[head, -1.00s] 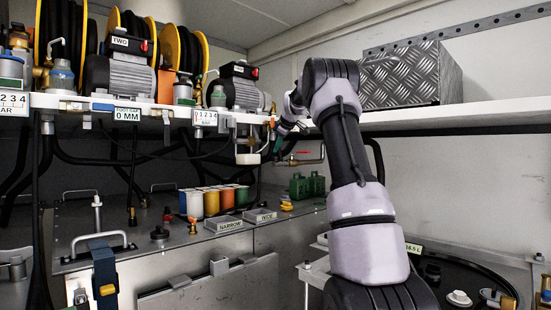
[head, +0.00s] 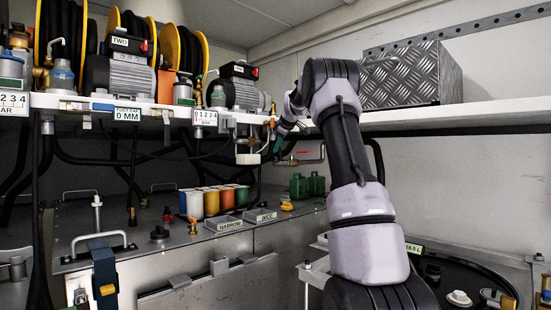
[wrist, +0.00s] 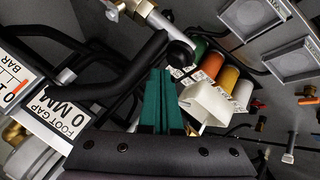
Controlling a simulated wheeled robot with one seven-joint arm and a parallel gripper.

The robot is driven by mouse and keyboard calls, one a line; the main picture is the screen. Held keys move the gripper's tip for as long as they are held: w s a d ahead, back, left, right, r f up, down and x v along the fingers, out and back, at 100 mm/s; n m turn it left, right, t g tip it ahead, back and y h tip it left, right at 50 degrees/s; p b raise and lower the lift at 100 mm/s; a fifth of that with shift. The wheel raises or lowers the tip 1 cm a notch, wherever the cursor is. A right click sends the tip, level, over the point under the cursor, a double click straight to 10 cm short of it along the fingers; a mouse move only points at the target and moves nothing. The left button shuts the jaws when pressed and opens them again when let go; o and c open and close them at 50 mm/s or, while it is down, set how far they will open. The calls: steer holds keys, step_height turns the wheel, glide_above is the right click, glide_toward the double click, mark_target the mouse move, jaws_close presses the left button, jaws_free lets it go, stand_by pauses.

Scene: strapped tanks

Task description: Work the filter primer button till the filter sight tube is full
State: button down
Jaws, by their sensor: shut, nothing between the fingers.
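A filter-like fitting with a cream bowl (head: 247,158) hangs under the shelf below the right-hand pump. The cream body also shows in the wrist view (wrist: 206,104), right of my fingers. My gripper (wrist: 162,72) has its two green fingers shut together and empty. A black round knob (wrist: 180,52) lies just past the fingertips; I cannot tell whether it is the primer button or whether they touch. In the head view my gripper (head: 277,146) is beside the filter, small and partly hidden by my arm. I cannot make out the sight tube or its level.
The shelf edge (head: 450,118) runs above my gripper. Black hoses and a red-handled valve (head: 305,153) are close by. Coloured cups (head: 211,201) and green cans (head: 307,186) stand on the tank top below. A pump (head: 240,90) and a tread-plate box (head: 405,78) sit on the shelf.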

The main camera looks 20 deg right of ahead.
steer(key=shift+f, duration=0.1)
steer(key=shift+f, duration=0.3)
steer(key=shift+f, duration=0.5)
stand_by(0.8)
steer(key=shift+r, duration=0.9)
steer(key=shift+r, duration=0.1)
steer(key=shift+r, duration=2.45)
